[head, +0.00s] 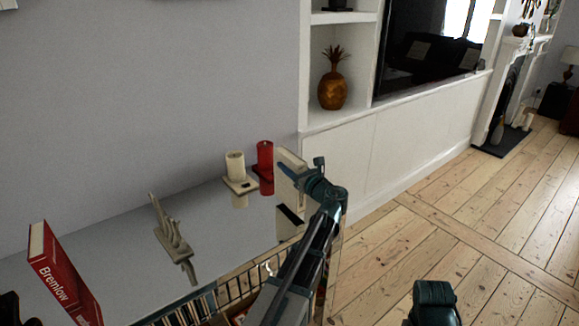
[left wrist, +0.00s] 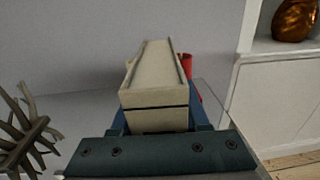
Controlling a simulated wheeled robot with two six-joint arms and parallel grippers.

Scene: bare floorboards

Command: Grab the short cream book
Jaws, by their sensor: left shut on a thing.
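The short cream book (head: 291,158) is upright in my left gripper (head: 287,173), above the right end of the glossy shelf top. Its dark reflection shows lower on the surface, apart from it, so it appears to be off the shelf. In the left wrist view the cream book (left wrist: 155,75) fills the middle, between the blue fingers of my left gripper (left wrist: 158,122), which is shut on it. The gripper hides part of the book in the head view.
A red candle (head: 265,165) and a cream candle (head: 236,168) stand just left of the book. A branching ornament (head: 171,235) and a red book (head: 58,270) are farther left. The white cabinet (head: 400,150) is behind at right. Floorboards (head: 480,230) at right are clear.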

